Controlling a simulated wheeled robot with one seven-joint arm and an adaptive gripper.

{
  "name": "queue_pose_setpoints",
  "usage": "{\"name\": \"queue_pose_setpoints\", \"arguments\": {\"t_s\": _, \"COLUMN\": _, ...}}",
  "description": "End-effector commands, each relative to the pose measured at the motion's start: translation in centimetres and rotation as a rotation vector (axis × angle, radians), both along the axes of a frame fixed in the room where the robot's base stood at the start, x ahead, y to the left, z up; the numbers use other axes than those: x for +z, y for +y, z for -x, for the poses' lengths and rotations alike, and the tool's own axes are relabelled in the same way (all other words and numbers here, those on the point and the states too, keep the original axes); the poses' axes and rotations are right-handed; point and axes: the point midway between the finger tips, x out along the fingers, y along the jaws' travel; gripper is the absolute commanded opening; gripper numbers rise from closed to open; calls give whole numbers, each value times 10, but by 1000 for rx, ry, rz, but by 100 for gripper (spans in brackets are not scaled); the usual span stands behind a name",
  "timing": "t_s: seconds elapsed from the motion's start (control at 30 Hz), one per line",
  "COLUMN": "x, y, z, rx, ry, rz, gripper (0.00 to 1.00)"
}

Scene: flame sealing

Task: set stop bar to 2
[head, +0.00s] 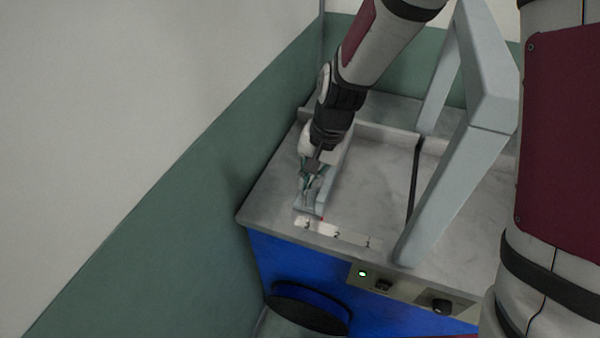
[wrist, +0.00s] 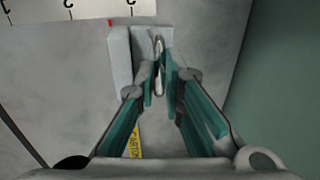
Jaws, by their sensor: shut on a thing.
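The stop bar (head: 309,210) is a long pale grey bar on the marble-look bench top, near its left edge. In the wrist view the bar (wrist: 121,58) has a small red pointer (wrist: 109,22) at its end. The white scale strip (head: 352,239) lies in front of the bar, with a 2 near its middle. The pointer stands between the 2 and the leftmost mark in the head view, nearer that leftmost mark. My gripper (head: 311,188) is shut on an upright grip of the bar; its fingertips (wrist: 160,66) also show close together in the wrist view.
A grey frame (head: 448,185) arches over the bench right of the bar. A green and white wall (head: 190,180) runs close on the left. The blue front carries a panel with a green light (head: 362,273) and a knob (head: 441,306).

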Motion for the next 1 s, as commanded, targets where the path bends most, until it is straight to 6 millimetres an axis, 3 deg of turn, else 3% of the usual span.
{"name": "queue_pose_setpoints", "arguments": {"t_s": 0.1, "x": 1, "y": -24, "z": 8, "rx": -7, "ry": 2, "rz": 0, "gripper": 0}}
{"name": "queue_pose_setpoints", "arguments": {"t_s": 0.27, "x": 1, "y": -40, "z": 13, "rx": -4, "ry": -1, "rz": 0, "gripper": 0}}
{"name": "queue_pose_setpoints", "arguments": {"t_s": 0.6, "x": 0, "y": -42, "z": 14, "rx": -1, "ry": -2, "rz": 0, "gripper": 0}}
{"name": "queue_pose_setpoints", "arguments": {"t_s": 0.63, "x": 0, "y": -42, "z": 14, "rx": -1, "ry": -2, "rz": 0, "gripper": 14}}
{"name": "queue_pose_setpoints", "arguments": {"t_s": 0.67, "x": 0, "y": -42, "z": 14, "rx": -1, "ry": -2, "rz": 0, "gripper": 18}}
{"name": "queue_pose_setpoints", "arguments": {"t_s": 1.0, "x": 2, "y": -41, "z": 14, "rx": -1, "ry": -2, "rz": 0, "gripper": 18}}
